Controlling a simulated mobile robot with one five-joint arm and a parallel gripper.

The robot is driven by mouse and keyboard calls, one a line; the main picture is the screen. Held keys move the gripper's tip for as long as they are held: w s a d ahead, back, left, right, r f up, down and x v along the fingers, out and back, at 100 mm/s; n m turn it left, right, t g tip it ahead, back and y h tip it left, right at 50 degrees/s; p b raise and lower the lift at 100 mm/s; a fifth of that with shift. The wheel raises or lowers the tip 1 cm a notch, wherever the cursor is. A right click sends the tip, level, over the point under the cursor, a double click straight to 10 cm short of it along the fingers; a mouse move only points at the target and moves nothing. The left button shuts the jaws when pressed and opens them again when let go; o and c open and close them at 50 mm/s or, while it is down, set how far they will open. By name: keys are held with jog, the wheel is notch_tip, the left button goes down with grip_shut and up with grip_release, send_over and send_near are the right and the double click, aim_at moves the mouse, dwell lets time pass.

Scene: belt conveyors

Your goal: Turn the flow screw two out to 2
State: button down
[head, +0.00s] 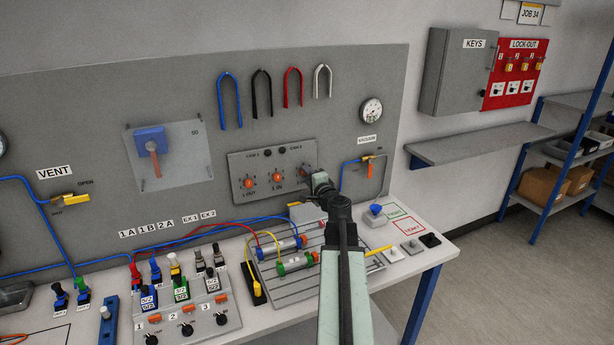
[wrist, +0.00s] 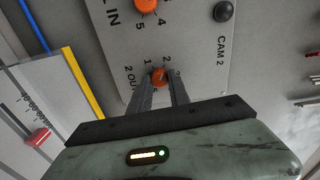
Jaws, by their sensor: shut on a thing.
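The flow screw two out is an orange knob (wrist: 159,76) beside the label "2 OUT" in the wrist view, with the numbers 1, 2 and 3 printed around it. My gripper (wrist: 160,84) is shut on this knob, with one grey finger on each side. The fingers and body hide its lower part, and I cannot tell which number it points to. In the head view my gripper (head: 314,178) is at the right end of the grey screw panel (head: 238,160) and hides the knob there.
Other orange knobs sit on the panel, one (head: 248,183) at its left and one (head: 277,177) in its middle. A black CAM 2 knob (wrist: 223,11) is near the upper right of the wrist view. Hoses and cylinders (head: 297,262) lie on the bench below.

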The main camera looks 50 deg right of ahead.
jog(key=c, duration=1.2)
grip_release()
jog(key=v, duration=0.8)
jog(key=shift+d, duration=0.1)
